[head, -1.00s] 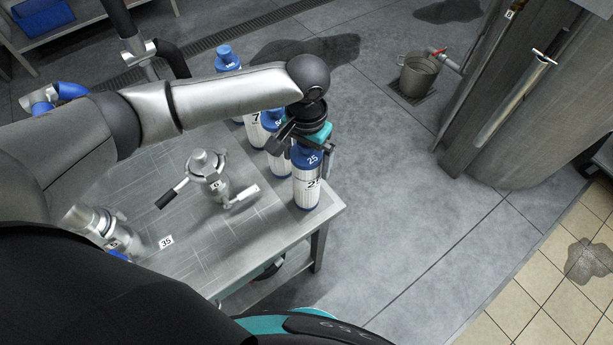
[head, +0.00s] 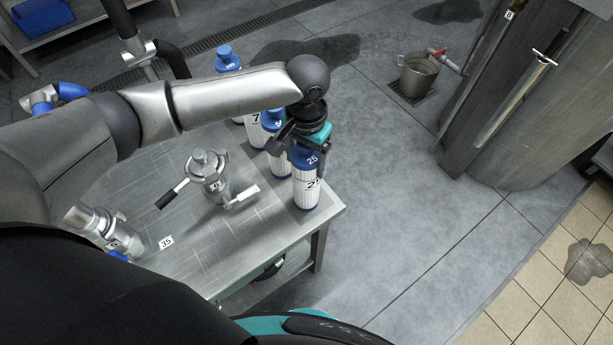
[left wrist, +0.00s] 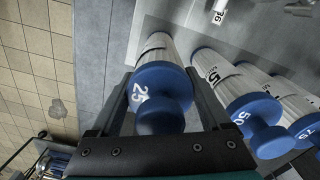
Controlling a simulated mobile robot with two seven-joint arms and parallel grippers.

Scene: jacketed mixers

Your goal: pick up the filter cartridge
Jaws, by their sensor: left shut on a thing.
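The filter cartridge marked 25 (head: 307,190) is a white pleated cylinder with a blue cap and blue base. It stands upright at the right corner of the steel table, with no clear gap under it. My left gripper (head: 308,151) reaches down over it from above and is shut on its upper part. In the left wrist view the cartridge's blue cap (left wrist: 162,92) sits between the two dark fingers (left wrist: 162,108). The cartridge's far end is partly hidden by its cap there. My right gripper is not in view.
Several similar blue-capped cartridges stand in a row behind, including one marked 50 (left wrist: 250,108). A metal clamp-lidded vessel (head: 210,180) stands mid-table and a metal fitting (head: 105,230) at left. Open floor lies right of the table (head: 255,240); a pot (head: 415,75) stands farther off.

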